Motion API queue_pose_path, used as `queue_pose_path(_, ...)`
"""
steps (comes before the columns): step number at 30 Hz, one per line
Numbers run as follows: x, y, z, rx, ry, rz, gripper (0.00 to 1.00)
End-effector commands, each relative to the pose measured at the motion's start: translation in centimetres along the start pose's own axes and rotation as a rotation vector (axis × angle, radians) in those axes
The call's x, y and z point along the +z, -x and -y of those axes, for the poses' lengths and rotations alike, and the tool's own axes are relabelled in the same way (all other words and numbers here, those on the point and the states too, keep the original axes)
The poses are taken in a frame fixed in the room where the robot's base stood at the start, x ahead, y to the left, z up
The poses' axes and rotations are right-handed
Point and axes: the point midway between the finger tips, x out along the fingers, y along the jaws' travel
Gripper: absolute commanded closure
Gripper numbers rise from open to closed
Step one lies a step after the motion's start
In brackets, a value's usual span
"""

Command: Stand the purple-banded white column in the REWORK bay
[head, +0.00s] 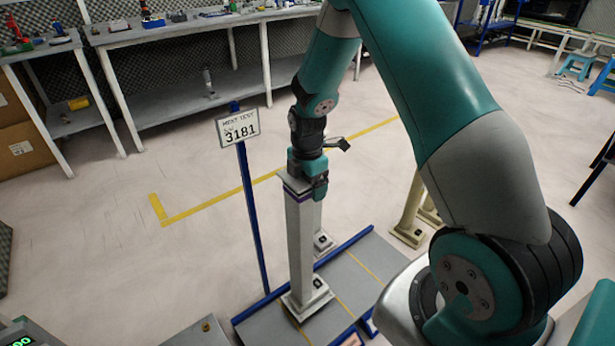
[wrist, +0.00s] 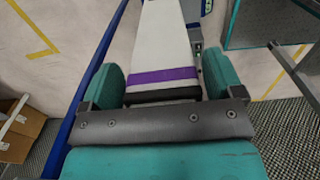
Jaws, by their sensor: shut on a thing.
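The purple-banded white column (head: 300,245) is upright below my gripper, with a square foot at its lower end. In the wrist view the white shaft (wrist: 165,40) and its purple band (wrist: 163,76) lie between the teal fingers. My gripper (head: 308,185) is shut on the column's top end. The foot shows over the grey platform (head: 262,328), near its left part; I cannot tell whether it touches. Yellow lines divide the platform into bays. No REWORK label is readable; a small sign at the bottom edge is cut off.
A second pale column (head: 323,242) stands behind on the platform, partly hidden. Cream columns (head: 408,225) stand to the right. A blue post with a sign (head: 238,127) reading 3181 rises at the left. Blue rails (head: 345,247) edge the platform. Open floor lies behind, before the workbenches (head: 180,32).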

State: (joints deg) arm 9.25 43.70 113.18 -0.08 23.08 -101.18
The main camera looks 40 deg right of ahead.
Motion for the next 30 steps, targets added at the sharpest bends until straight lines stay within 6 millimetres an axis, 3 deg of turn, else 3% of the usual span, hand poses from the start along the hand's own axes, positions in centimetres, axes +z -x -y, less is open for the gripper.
queue_pose_path(8, 0.0, -3.4, -0.1, 0.002, 0.000, 0.000, 0.87)
queue_pose_path(20, 0.0, -3.8, -0.1, 0.003, 0.000, 0.000, 0.87)
queue_pose_path(21, 0.0, -3.9, 0.0, -0.001, 0.000, 0.000, 0.07)
queue_pose_path(22, 0.0, -3.9, 0.0, -0.001, 0.000, 0.000, 0.00)
queue_pose_path(30, 0.0, -3.5, 0.0, 0.000, 0.000, 0.000, 0.00)
